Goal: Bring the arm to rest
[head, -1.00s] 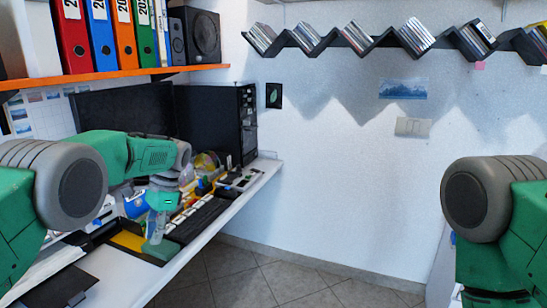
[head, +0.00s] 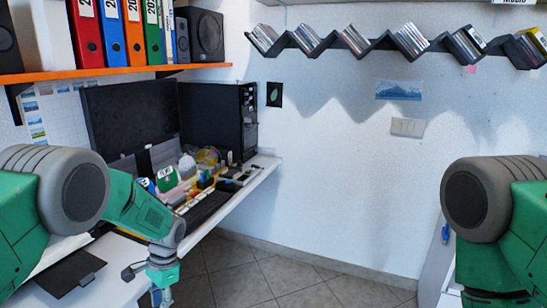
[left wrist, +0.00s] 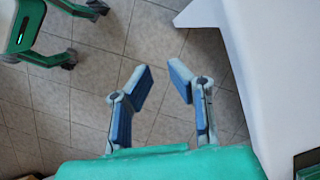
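My left gripper (left wrist: 161,66) points down over the tiled floor in the left wrist view. Its two blue-padded fingers stand apart with nothing between them. In the head view my left arm bends down past the front edge of the desk, and the wrist and part of the gripper (head: 162,292) show at the bottom edge. My right arm (head: 487,210) shows only as a grey joint and green link at the right; its gripper is out of view.
The white desk (head: 207,229) holds a monitor, keyboard and clutter (head: 190,180). Binders (head: 110,35) stand on an orange shelf (head: 130,71). A zigzag disc shelf (head: 375,45) hangs on the wall. The tiled floor (head: 270,275) beyond the desk is clear.

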